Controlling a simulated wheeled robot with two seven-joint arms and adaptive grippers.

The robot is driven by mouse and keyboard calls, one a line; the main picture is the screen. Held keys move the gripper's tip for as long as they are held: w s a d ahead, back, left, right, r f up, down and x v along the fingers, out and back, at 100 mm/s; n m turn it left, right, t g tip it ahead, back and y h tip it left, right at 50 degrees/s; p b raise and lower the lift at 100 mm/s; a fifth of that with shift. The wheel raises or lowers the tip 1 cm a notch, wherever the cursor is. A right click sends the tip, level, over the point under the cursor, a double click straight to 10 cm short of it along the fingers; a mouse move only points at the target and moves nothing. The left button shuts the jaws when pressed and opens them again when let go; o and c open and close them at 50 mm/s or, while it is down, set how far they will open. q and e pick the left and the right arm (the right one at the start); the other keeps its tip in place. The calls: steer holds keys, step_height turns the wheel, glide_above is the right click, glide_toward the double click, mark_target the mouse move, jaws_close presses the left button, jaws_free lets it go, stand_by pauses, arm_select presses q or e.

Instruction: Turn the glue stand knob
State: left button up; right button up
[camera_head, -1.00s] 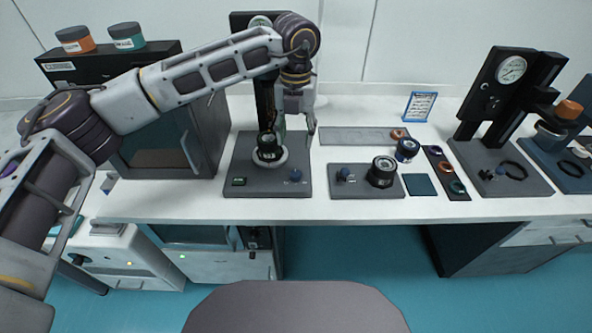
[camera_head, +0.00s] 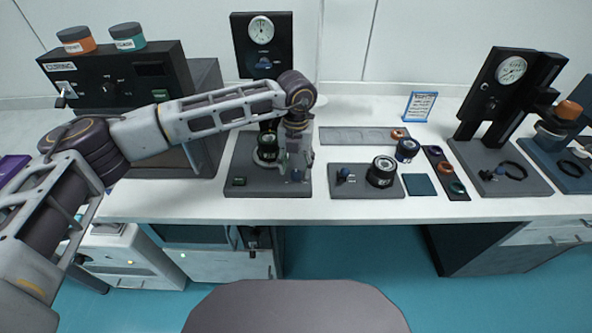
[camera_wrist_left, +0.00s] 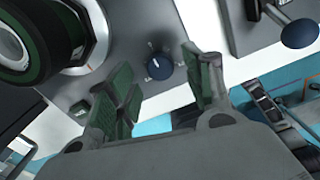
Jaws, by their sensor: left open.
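The glue stand (camera_head: 236,165) has a dark base plate, an upright panel with a round gauge, and a dark green-banded jar (camera_head: 267,145) on it. The stand's small blue knob (camera_head: 296,176) is at the front right of the base. In the left wrist view the knob (camera_wrist_left: 159,68) has a white mark and a printed dial around it. My left gripper (camera_head: 296,164) is open and points down above the knob. In the left wrist view its green-padded fingers (camera_wrist_left: 160,66) are on either side of the knob's line of sight; contact is not clear. My right gripper is not in view.
A black oven-like cabinet (camera_head: 200,100) stands left of the stand. A gauge press (camera_head: 512,72) stands farther right. The table's front strip is clear.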

mark_target(296, 176)
arm_select(q)
steer(key=shift+f, duration=1.4)
steer(key=c, duration=1)
